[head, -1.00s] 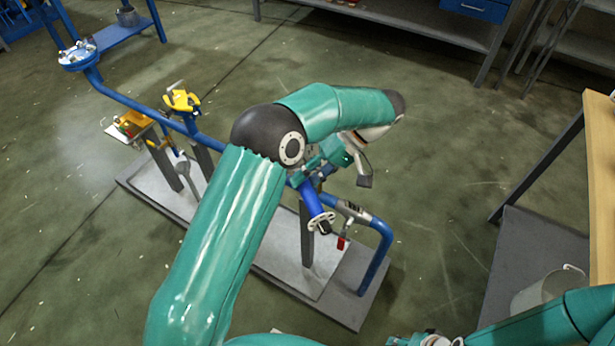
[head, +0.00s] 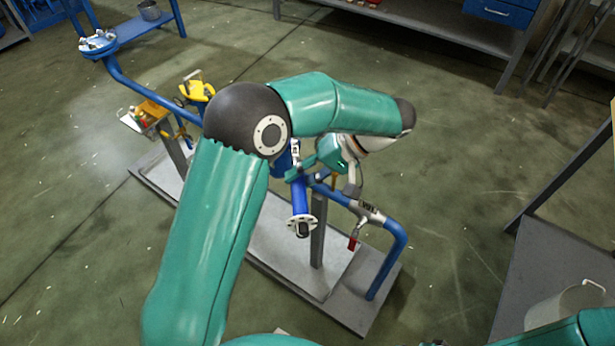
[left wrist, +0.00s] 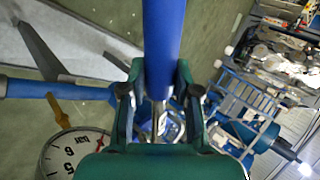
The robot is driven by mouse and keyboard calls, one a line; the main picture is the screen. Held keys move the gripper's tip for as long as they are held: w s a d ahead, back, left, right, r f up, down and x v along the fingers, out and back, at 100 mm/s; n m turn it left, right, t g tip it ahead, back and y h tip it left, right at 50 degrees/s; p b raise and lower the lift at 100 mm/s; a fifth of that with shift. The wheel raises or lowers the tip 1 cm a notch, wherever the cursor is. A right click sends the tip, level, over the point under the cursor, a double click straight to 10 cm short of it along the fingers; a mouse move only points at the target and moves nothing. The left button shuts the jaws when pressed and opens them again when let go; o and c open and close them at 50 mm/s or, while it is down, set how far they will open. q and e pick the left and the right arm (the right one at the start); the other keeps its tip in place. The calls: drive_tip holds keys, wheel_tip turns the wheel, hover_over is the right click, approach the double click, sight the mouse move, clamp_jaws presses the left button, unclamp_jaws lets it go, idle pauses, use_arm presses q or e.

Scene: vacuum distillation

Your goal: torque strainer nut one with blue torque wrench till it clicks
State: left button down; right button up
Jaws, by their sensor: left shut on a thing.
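The blue torque wrench handle (head: 299,195) shows below my left gripper (head: 315,172), and a pale disc sits at its lower end. In the left wrist view my left gripper (left wrist: 157,95) is shut around the blue handle (left wrist: 163,40), which runs up out of the frame. A thin metal shaft continues from it between the fingers. Bright metal parts show beyond the fingers, but I cannot tell whether the wrench sits on strainer nut one. My forearm hides much of the strainer area in the head view. My right gripper is not in view.
The blue pipe (head: 394,265) rises from a grey base plate (head: 342,310). Yellow valve parts (head: 196,90) stand to the left. A white dial gauge (left wrist: 72,152) shows in the left wrist view. A bucket (head: 566,304) stands at the right.

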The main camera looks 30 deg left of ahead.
use_arm(q)
drive_tip(key=shift+s+a+m+t+y+b, duration=0.3)
drive_tip(key=shift+s+a+m+t+b, duration=0.3)
drive_tip(key=shift+a, duration=0.25)
drive_tip(key=shift+s+a+m+t+y+b, duration=0.15)
drive_tip(key=shift+s+a+m+t+b, duration=0.25)
drive_tip(key=shift+a+m, duration=0.3)
drive_tip(key=shift+s+a+m+t+y+b, duration=0.2)
drive_tip(key=shift+a+m+t+b, duration=0.25)
drive_tip(key=shift+a, duration=0.3)
drive_tip(key=shift+s, duration=0.1)
drive_tip(key=a+m, duration=0.1)
drive_tip(key=a+m+t+b, duration=0.1)
drive_tip(key=a, duration=0.1)
drive_tip(key=shift+s+t+b, duration=0.25)
drive_tip(key=shift+s+b, duration=0.05)
drive_tip(key=shift+s, duration=0.1)
